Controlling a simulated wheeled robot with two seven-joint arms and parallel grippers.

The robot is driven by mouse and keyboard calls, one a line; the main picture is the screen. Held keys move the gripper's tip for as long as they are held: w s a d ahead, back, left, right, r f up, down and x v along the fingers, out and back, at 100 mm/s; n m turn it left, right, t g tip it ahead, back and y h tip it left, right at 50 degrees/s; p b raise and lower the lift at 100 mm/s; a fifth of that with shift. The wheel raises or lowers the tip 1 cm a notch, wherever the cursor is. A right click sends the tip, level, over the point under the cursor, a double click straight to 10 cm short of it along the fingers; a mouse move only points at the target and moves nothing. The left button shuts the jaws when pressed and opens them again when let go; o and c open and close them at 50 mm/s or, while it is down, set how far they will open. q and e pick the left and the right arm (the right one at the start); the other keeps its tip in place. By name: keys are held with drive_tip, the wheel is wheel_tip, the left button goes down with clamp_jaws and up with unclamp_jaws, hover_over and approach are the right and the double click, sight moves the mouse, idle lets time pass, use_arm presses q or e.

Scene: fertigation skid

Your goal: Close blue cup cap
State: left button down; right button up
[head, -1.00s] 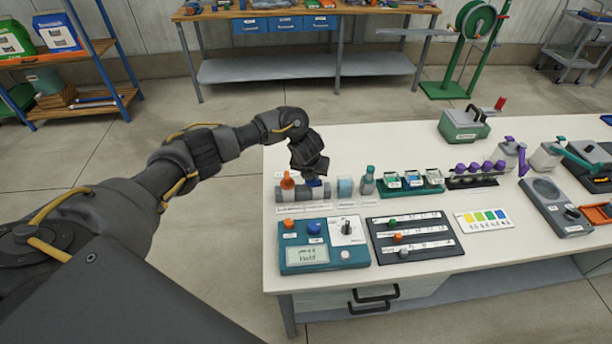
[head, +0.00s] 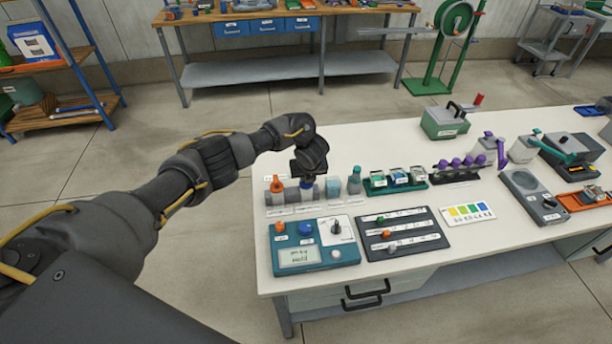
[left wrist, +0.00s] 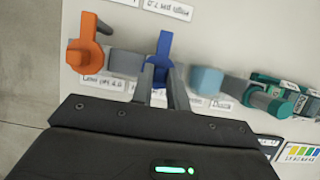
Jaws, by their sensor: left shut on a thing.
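The blue cup cap (left wrist: 164,45) stands on a grey holder near the left end of the bench, right of the orange cap (left wrist: 84,50). In the head view only a little of the blue cap (head: 306,184) shows under my gripper. My left gripper (left wrist: 165,82) points down at it, with its two narrow fingers on either side of the blue part, shut on it. The far end of the blue cap sticks out beyond the fingers. The cup body below is largely hidden. My right gripper is in neither view.
The orange cap (head: 277,185) is close on the left, and a pale blue block (left wrist: 206,80) and a teal-topped bottle (head: 354,181) are close on the right. A teal control box (head: 345,257) and a dark slider panel (head: 426,245) lie in front.

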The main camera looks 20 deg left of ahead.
sight(308, 188)
use_arm(q)
drive_tip(key=shift+w+r, duration=0.1)
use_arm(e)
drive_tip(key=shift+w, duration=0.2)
use_arm(q)
drive_tip(key=c, duration=1.4)
unclamp_jaws()
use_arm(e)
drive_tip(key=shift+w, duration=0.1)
use_arm(q)
drive_tip(key=shift+o, duration=0.2)
drive_tip(key=v, duration=0.5)
drive_tip(key=shift+r+p, duration=0.25)
drive_tip(key=shift+p, duration=0.05)
drive_tip(key=p+v, duration=0.5)
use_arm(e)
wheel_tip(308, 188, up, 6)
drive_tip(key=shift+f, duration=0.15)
